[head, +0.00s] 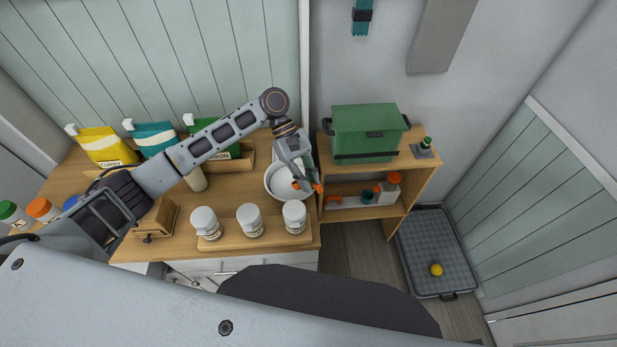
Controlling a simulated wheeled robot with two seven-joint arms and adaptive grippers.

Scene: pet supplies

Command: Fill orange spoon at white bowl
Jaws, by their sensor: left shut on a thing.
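The white bowl (271,183) stands at the right end of the wooden counter. My left arm reaches across the counter, and my left gripper (306,184) points down over the bowl's right side. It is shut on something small. Orange shows at the fingers, but I cannot tell how much of it is the orange spoon and how much is fingertip. The gripper hides part of the bowl's right rim, and the bowl's contents are not clear. My right gripper is not in view.
Several white jars (250,220) stand on a wooden tray in front of the bowl. Colored bags (105,146) line the back. A green box (365,132) tops the shelf unit (423,166) on the right. A grey mat (440,250) with a yellow ball (436,270) lies on the floor.

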